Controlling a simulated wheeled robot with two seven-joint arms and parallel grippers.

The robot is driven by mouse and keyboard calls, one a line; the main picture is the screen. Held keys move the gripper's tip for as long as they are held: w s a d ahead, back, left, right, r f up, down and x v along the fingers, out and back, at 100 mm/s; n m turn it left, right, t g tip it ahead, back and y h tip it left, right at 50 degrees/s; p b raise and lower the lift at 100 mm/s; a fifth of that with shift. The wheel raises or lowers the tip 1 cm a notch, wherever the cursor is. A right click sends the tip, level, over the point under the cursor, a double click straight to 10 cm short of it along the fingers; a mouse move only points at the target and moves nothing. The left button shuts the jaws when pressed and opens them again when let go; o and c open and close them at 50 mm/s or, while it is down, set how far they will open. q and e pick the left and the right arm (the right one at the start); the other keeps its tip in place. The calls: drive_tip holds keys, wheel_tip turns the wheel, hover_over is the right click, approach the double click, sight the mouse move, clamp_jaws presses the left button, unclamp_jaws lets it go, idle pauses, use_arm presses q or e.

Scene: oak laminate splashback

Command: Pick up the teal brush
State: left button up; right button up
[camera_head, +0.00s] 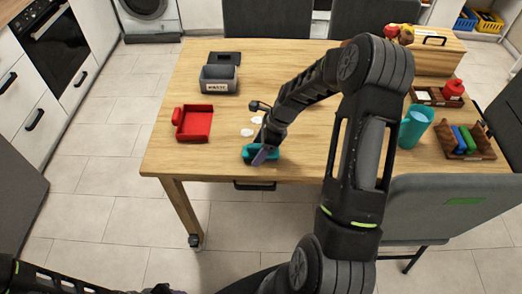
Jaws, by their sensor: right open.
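The teal brush (249,151) lies near the front edge of the wooden table, left of its middle. My right gripper (262,156) reaches down over the brush from the upper right. Its jaws are open, and its fingers hide part of the brush. I cannot tell whether the fingers touch it. Part of my left arm shows at the bottom left, but its gripper is out of view.
A grey bin (219,85) stands behind. A teal cup (413,128) and a wooden tray (479,154) stand at right. A grey chair (445,205) is at the front right.

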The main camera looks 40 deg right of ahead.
drive_tip(key=shift+w+a+f, duration=0.1)
drive_tip(key=shift+f, duration=0.3)
clamp_jaws()
idle(0.9)
